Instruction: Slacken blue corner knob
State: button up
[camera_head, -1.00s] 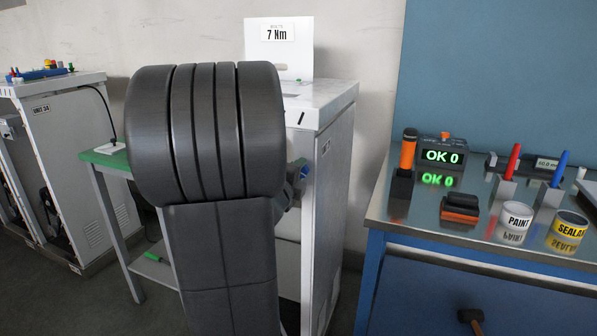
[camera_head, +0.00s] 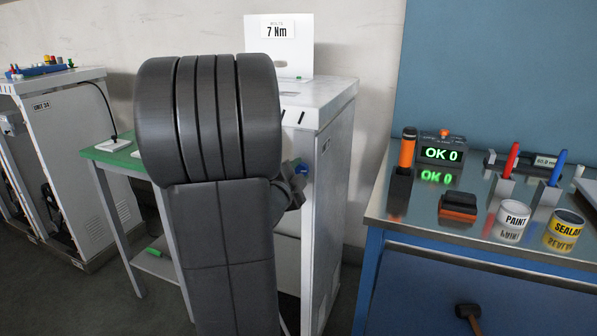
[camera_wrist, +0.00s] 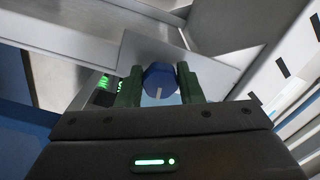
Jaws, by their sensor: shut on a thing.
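The blue corner knob (camera_wrist: 158,76) sits between my two green fingertips in the wrist view, a pale line on its face. My gripper (camera_wrist: 160,90) is shut on it. My own arm hides most of the cabinet's front and part of the gripper.
A green-topped bench (camera_head: 118,158) stands to the left of the cabinet. A blue workbench (camera_head: 440,250) at right carries an OK 0 display (camera_head: 441,154), paint cans, and pens. A gap of floor lies between cabinet and workbench. A 7 Nm sign (camera_head: 278,31) stands behind.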

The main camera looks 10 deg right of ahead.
dwell(0.3)
jog(key=o, duration=1)
jog(key=shift+c, duration=0.2)
jog(key=shift+a, duration=0.1)
jog(key=v, duration=1.3)
jog(key=shift+s+a, duration=0.2)
jog(key=shift+s, duration=0.15)
jog(key=shift+w, duration=0.1)
jog(key=x, duration=1.3)
jog(key=shift+w+d, duration=0.25)
